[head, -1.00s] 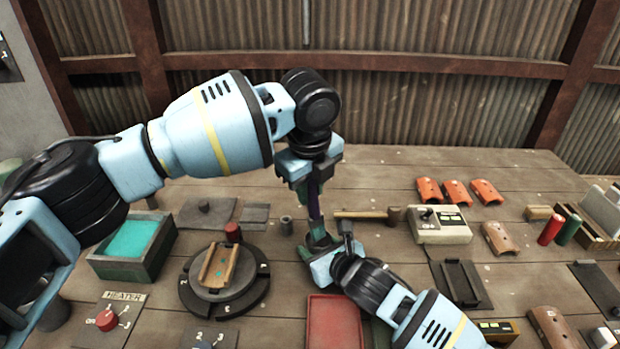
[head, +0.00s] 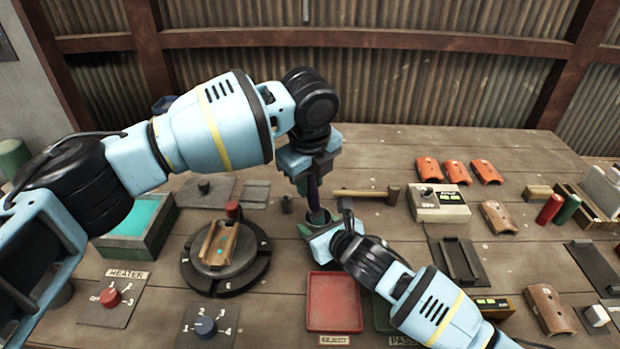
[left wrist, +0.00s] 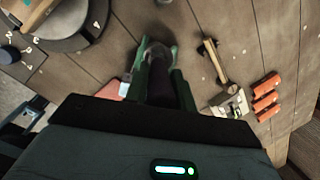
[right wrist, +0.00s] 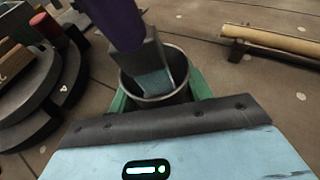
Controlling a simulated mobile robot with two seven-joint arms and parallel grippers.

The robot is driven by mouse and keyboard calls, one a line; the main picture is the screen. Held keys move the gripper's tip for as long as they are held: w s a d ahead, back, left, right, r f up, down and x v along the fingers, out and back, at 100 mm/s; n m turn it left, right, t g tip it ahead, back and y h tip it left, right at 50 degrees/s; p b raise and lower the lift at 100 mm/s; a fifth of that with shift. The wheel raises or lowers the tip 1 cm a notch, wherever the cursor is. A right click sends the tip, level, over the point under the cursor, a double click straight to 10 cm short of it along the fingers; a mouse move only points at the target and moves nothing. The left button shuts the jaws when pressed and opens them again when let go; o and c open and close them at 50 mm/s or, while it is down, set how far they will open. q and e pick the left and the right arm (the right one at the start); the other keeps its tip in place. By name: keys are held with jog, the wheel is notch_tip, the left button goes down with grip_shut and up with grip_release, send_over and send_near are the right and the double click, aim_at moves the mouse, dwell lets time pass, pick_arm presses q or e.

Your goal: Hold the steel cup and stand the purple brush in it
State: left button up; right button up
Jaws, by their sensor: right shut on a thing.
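The purple brush (head: 313,193) hangs almost upright below my left gripper (head: 312,182), whose fingers close around its handle. The left wrist view shows the dark handle (left wrist: 160,88) between the green fingers. My right gripper (head: 318,226) is shut on the steel cup (right wrist: 183,92), with a finger on either side of it. In the right wrist view the brush (right wrist: 118,20) comes in tilted from above, and its grey lower part and teal tip are inside the cup's mouth. Whether the tip touches the bottom is hidden. The cup is mostly hidden in the head view.
A round dark turntable (head: 226,275) with a curved wooden piece stands to the left. A red tray (head: 333,303) lies in front. A hammer (head: 366,195) and a beige box (head: 438,203) lie to the right. A teal-lined bin (head: 140,228) stands at far left.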

pick_arm(q)
jog(key=o, duration=0.4)
jog(key=v, duration=1.2)
dwell(0.3)
pick_arm(e)
jog(key=o, duration=1.1)
jog(key=v, duration=1.2)
